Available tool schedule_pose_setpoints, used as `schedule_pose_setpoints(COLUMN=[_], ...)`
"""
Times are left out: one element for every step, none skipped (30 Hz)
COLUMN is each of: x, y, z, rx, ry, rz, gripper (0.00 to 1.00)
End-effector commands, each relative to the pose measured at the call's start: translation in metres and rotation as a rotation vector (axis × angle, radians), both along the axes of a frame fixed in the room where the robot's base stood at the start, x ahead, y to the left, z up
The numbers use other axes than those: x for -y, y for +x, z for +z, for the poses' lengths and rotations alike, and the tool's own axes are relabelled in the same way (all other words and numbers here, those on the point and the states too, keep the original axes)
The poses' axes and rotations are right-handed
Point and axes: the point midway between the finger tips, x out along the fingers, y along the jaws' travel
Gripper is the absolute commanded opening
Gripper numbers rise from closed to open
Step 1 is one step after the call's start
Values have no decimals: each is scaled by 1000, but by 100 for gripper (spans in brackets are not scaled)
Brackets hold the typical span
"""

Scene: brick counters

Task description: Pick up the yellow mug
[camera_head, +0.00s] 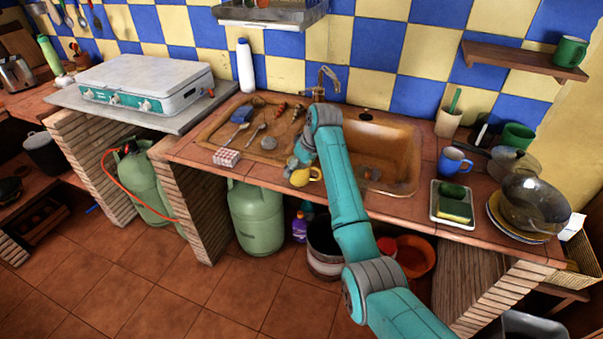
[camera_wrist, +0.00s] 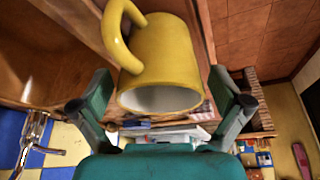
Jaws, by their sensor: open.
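The yellow mug (camera_head: 301,178) is at the front edge of the brick counter, just below the end of my arm in the head view. In the wrist view the yellow mug (camera_wrist: 164,58) fills the upper middle, with its rim towards me and its handle at the upper left. My gripper (camera_wrist: 160,95) is open, with one finger on each side of the mug's rim. The fingers do not appear shut on it. In the head view my gripper (camera_head: 293,165) is small and partly hidden by the wrist; I cannot tell there whether it touches the mug.
A sink (camera_head: 385,150) lies right of the mug, with a tap (camera_head: 321,80) behind. Left are a red-and-white box (camera_head: 227,157) and spoons. A blue mug (camera_head: 455,161), a tray (camera_head: 436,211) with a sponge and a glass bowl (camera_head: 533,200) stand to the right.

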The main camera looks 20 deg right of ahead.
Motion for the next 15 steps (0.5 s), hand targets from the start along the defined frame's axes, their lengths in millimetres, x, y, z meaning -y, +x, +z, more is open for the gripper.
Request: schedule_pose_setpoints(x=[-1, -2, -2, -2, -2, -2, -2, -2, -2, -2, -2, -2, -2, -2, -2], y=[1, 2, 3, 3, 3, 3, 3, 3, 3, 3, 3, 3, 3, 3, 3], z=[-4, -6, -7, -8, -8, -9, -9, -8, -8, -8, -8, -8, -8, -8, -8], rx=[-2, -1, 0, 0, 1, 1, 1, 1, 1, 1, 1, 1, 1, 0, 0], ry=[0, 0, 0, 0, 1, 0, 0, 0, 1, 1, 1, 1, 1, 0, 0], rz=[0, 0, 0, 0, 0, 0, 0, 0, 0, 0, 0, 0, 0, 0, 0], gripper=[100, 100, 100, 100, 100, 100, 100, 100, 100, 100, 95, 85, 78, 70, 60])
